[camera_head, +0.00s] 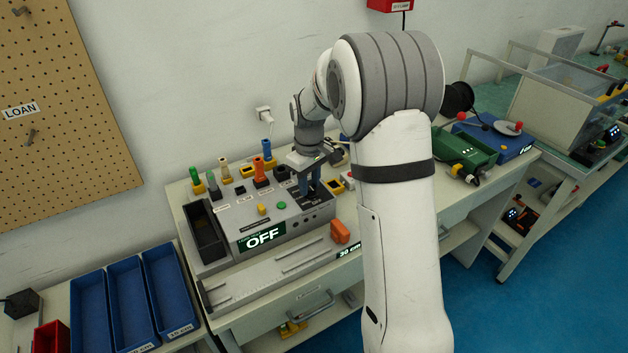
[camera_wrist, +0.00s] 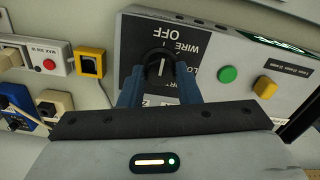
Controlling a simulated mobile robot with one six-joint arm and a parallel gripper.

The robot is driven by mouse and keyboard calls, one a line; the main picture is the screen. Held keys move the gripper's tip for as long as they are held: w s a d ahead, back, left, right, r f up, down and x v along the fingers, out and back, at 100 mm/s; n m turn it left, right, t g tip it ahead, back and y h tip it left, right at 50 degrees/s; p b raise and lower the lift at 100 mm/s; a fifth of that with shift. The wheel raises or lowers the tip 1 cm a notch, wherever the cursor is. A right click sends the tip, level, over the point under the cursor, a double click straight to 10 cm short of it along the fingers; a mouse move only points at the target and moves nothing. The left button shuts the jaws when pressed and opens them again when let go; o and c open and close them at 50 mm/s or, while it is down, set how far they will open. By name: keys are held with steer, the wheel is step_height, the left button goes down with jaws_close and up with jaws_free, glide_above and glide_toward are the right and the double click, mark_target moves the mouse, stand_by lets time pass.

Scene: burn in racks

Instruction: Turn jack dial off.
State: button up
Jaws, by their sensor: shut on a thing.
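The jack dial (camera_wrist: 160,67) is a black round knob with a white pointer line, on a dark label panel of the grey test box (camera_head: 240,219). In the wrist view the word OFF shows beside the dial, and the pointer line points roughly toward it. My gripper (camera_wrist: 160,85) is shut on the dial, with one blue finger on each side. In the head view my gripper (camera_head: 309,186) reaches down onto the right end of the box and hides the dial.
A green button (camera_wrist: 228,75) and a yellow button (camera_wrist: 265,87) are on the box beside the dial. Several coloured plugs stand behind the box. An orange block (camera_head: 340,231) lies in front. Blue bins (camera_head: 128,290) are at the left.

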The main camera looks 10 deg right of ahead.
mark_target(310, 186)
steer(key=shift+w+d+r, duration=0.1)
steer(key=shift+w+r, duration=0.1)
steer(key=o, duration=0.9)
steer(key=shift+f, duration=0.15)
steer(key=shift+o, duration=0.4)
steer(key=shift+r, duration=3.9)
steer(key=shift+s, duration=0.1)
steer(key=s+r+m+t, duration=0.1)
steer(key=s+m, duration=0.2)
steer(key=s, duration=1.1)
steer(key=s+d+r+m+t, duration=0.1)
steer(key=s+m, duration=0.2)
steer(key=s, duration=1.1)
steer(key=shift+s+d+m+t, duration=0.3)
steer(key=shift+m, duration=0.1)
